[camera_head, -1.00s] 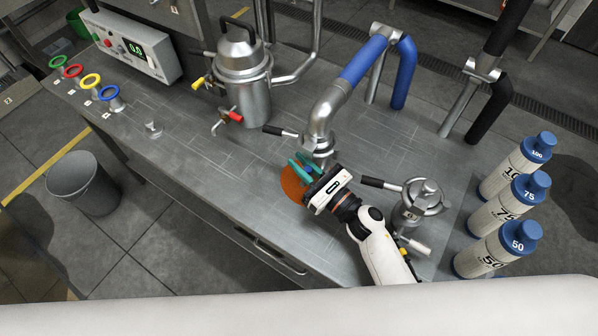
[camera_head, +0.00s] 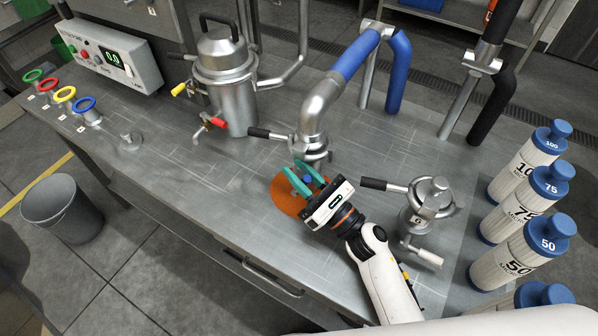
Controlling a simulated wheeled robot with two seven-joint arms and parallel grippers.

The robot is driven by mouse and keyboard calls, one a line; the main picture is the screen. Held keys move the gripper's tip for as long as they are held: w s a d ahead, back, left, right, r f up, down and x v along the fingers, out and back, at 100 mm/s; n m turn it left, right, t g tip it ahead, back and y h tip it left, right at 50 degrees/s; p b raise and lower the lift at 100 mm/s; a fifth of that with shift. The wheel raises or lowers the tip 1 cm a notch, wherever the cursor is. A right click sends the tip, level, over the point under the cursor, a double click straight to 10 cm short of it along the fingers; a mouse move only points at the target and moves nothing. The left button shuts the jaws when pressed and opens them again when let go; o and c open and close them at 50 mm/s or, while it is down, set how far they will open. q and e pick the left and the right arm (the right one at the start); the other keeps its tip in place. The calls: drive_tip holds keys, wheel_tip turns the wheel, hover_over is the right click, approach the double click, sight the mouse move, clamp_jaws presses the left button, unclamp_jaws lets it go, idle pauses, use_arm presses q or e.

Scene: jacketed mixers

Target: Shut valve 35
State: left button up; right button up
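No number 35 is readable, so I cannot tell which valve bears it. My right gripper (camera_head: 299,171) has teal fingers that stand apart, over an orange disc (camera_head: 289,196) on the bench, just in front of the steel pipe fitting (camera_head: 313,152). A small blue part (camera_head: 308,180) shows between the fingers; I cannot tell whether they touch it. A black lever handle (camera_head: 268,134) sticks out left of the fitting. Another black handle (camera_head: 383,184) belongs to the small steel vessel (camera_head: 417,218) right of the gripper, which also has a pale handle (camera_head: 428,257). My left gripper is not in view.
A steel mixer (camera_head: 230,100) with yellow (camera_head: 181,90) and red (camera_head: 217,123) tap handles stands behind left. White bottles (camera_head: 500,205) with blue caps line the right. A control box (camera_head: 112,57) and coloured rings (camera_head: 64,94) sit at the left.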

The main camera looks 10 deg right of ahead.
drive_tip(key=shift+s+d+f, duration=0.15)
drive_tip(key=shift+s+f, duration=0.05)
drive_tip(key=shift+f, duration=0.05)
drive_tip(key=s+d+b, duration=0.3)
drive_tip(key=s+d, duration=0.5)
drive_tip(key=s, duration=0.1)
drive_tip(key=shift+s+d, duration=0.25)
drive_tip(key=shift+c, duration=0.4)
